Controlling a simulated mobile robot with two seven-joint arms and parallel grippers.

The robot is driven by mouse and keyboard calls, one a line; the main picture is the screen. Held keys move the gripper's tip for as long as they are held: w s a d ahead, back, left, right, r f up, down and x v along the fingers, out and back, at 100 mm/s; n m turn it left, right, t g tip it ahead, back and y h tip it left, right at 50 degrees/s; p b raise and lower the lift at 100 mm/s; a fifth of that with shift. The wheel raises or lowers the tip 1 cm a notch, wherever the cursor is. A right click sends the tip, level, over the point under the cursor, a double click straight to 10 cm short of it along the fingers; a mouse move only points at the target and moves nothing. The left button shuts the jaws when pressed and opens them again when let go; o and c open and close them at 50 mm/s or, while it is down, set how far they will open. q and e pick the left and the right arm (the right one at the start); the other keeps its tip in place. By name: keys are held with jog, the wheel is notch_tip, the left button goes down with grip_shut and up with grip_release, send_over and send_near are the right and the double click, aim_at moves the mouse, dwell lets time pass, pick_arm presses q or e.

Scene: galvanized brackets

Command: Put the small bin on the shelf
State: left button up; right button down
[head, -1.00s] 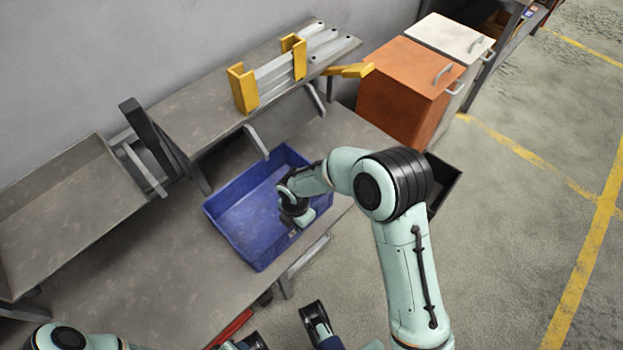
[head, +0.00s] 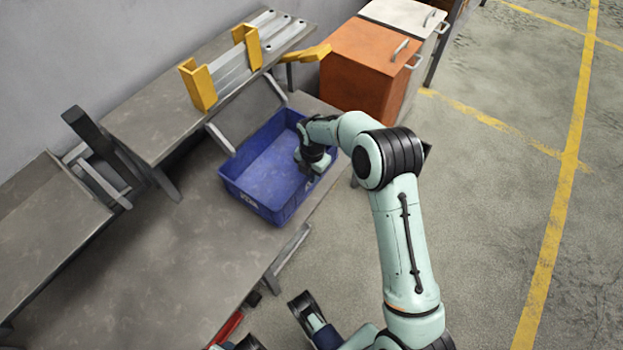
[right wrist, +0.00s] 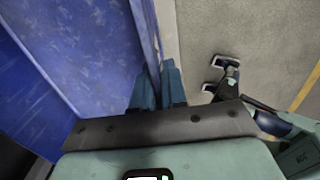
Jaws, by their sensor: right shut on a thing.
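The small bin (head: 250,203) is blue, open-topped and empty inside, in the middle of the head view over the grey worktable. My right gripper (head: 314,166) is shut on its right-hand wall. In the right wrist view the two fingers (right wrist: 158,85) straddle the rim of the bin (right wrist: 85,45), which fills the left side. I cannot tell whether the bin touches the table or hangs just above it. The raised grey shelf (head: 165,112) stands behind the bin, its near left part bare.
Yellow brackets (head: 198,86) and galvanized strips (head: 285,32) occupy the shelf's far end; a yellow piece (head: 305,54) juts past its front edge. An orange cabinet (head: 365,75) and a white one (head: 405,15) stand beyond the table. The table (head: 190,240) is clear left of the bin.

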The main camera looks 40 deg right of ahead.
pick_arm(q)
jog(key=shift+w+a+f+b, duration=0.35)
jog(key=shift+w+f, duration=0.1)
jog(key=shift+w, duration=0.2)
pick_arm(e)
jog(key=shift+f, duration=1.45)
jog(key=shift+f, duration=0.1)
jog(key=c, duration=1.2)
grip_release()
pick_arm(q)
jog(key=shift+w+f+t, duration=0.1)
jog(key=shift+t, duration=0.2)
jog(key=shift+g+h, duration=0.3)
jog(key=shift+g, duration=0.4)
jog(key=s+r+p, duration=0.1)
jog(key=s+d+r, duration=0.1)
jog(key=s, duration=0.1)
jog(key=s+d+r+p, duration=0.1)
jog(key=shift+s+p, duration=0.15)
jog(key=shift+p, duration=0.15)
pick_arm(e)
notch_tip(320, 180, up, 12)
jog(key=shift+r, duration=0.15)
jog(key=shift+s, duration=0.1)
